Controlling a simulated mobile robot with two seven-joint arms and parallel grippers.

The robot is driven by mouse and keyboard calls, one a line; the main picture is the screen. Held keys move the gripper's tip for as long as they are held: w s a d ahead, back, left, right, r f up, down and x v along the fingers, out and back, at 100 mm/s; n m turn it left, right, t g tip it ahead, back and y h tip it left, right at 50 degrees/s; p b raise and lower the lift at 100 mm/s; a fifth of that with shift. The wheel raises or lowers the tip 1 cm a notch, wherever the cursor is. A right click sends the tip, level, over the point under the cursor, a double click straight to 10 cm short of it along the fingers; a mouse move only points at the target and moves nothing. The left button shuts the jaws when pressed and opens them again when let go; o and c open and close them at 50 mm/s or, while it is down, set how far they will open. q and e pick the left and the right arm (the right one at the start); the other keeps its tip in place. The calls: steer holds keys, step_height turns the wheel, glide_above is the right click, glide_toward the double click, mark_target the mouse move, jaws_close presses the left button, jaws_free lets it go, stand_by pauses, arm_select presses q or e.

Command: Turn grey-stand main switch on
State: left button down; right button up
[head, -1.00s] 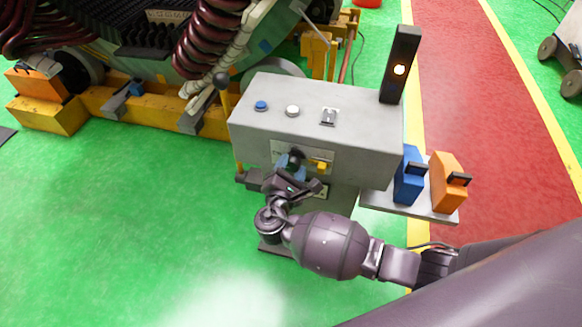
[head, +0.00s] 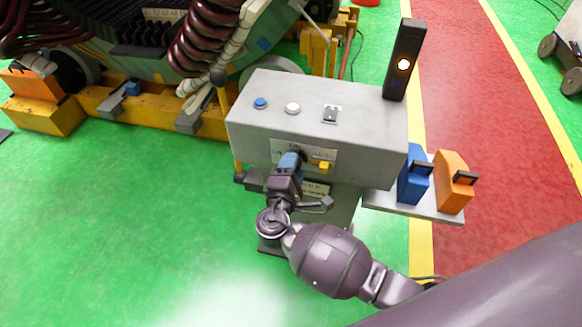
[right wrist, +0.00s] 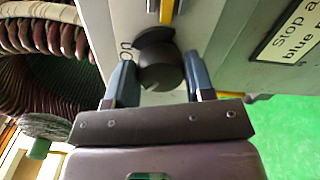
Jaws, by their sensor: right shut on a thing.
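The grey stand (head: 365,128) stands in the middle of the head view. Its front panel (head: 322,153) carries the main switch, a black round knob, largely hidden there behind my gripper. In the right wrist view the black knob (right wrist: 160,68) sits between my two blue-grey fingertips, beside the printed letters "on". My right gripper (head: 290,162) is shut on the knob, reaching up to the panel from below; it also shows in the right wrist view (right wrist: 160,82). My left gripper is not in view.
A yellow switch (head: 323,166) is close right of the knob. The stand's top has a blue button (head: 260,103), a white button (head: 292,108) and a small switch (head: 331,114). A dark post (head: 403,60) has a lit lamp. Blue (head: 413,175) and orange (head: 453,182) tools stand at right.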

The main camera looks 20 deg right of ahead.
arm_select(q)
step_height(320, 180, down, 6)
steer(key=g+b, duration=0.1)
steer(key=b, duration=0.5)
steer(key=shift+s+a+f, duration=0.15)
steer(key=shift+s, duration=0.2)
arm_select(e)
steer(key=m, duration=1.1)
steer(key=shift+f, duration=0.25)
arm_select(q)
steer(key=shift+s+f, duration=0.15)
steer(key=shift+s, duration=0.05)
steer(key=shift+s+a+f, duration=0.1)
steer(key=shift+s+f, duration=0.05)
arm_select(e)
steer(key=o, duration=0.9)
steer(key=shift+a, duration=0.1)
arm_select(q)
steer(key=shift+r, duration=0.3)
arm_select(e)
steer(key=shift+v, duration=5.4)
